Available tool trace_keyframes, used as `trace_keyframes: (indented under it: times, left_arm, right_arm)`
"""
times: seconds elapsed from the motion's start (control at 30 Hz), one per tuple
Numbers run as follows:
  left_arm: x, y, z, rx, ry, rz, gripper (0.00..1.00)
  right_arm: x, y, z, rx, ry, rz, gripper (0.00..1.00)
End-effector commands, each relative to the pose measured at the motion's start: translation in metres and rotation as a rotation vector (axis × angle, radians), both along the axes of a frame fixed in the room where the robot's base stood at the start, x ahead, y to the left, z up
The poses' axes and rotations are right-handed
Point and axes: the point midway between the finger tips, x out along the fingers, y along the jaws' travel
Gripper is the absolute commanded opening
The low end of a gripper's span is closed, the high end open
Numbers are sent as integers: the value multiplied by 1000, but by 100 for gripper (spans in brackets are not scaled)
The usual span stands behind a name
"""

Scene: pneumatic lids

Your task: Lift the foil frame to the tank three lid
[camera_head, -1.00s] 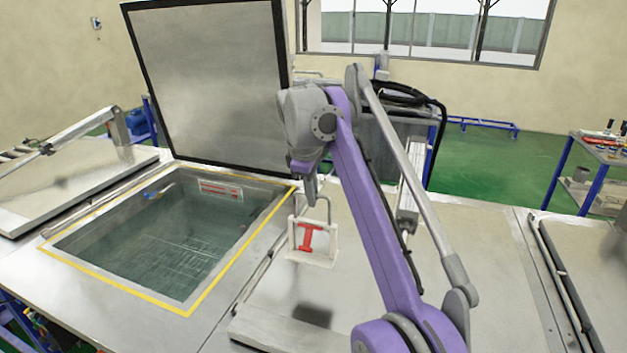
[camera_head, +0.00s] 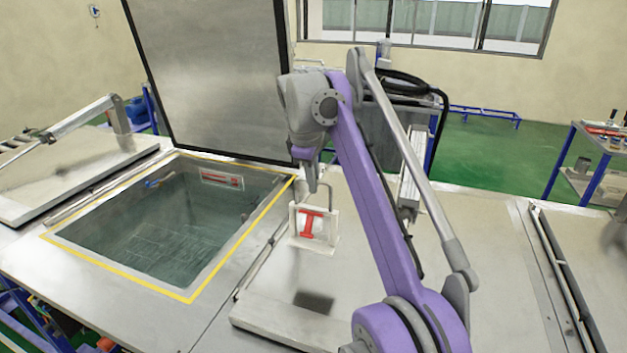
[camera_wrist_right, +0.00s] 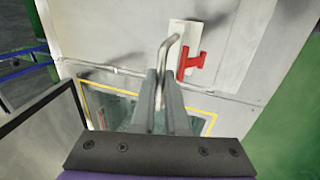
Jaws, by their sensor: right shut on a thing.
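The foil frame (camera_head: 314,225) is a small white frame with a red I-shaped piece in it and a bent metal handle on top. My right gripper (camera_head: 312,185) is shut on its handle and holds it above the closed lid right of the open tank; a shadow lies on the lid below. In the right wrist view the fingers (camera_wrist_right: 160,100) close on the handle, and the foil frame (camera_wrist_right: 187,55) shows beyond them. Which lid is tank three's I cannot tell. My left gripper is not in view.
The open tank (camera_head: 80,256) has a yellow rim, and its raised lid (camera_head: 210,80) stands behind it. Flat closed lids lie at left (camera_head: 70,175) and right (camera_head: 470,250). A blue-legged bench (camera_head: 590,150) with tools stands at the far right.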

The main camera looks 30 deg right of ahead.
Motion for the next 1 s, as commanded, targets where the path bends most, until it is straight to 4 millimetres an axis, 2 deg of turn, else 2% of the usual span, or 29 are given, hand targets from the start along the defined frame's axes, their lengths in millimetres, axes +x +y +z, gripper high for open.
trace_keyframes:
  times: [0.13, 0.3, 0.37, 0.67, 1.0]
  left_arm:
    - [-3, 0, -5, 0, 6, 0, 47]
    - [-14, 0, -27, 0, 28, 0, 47]
    - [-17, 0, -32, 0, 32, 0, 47]
    - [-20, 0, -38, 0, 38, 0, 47]
    - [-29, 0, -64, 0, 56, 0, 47]
  right_arm:
    - [-1, 0, -9, 0, 3, 0, 0]
    - [-2, -1, -45, 3, 9, 0, 0]
    - [-2, -1, -53, 3, 7, 0, 0]
    - [-1, -1, -60, 4, 3, 0, 0]
    - [-2, -1, -85, 4, 5, 1, 0]
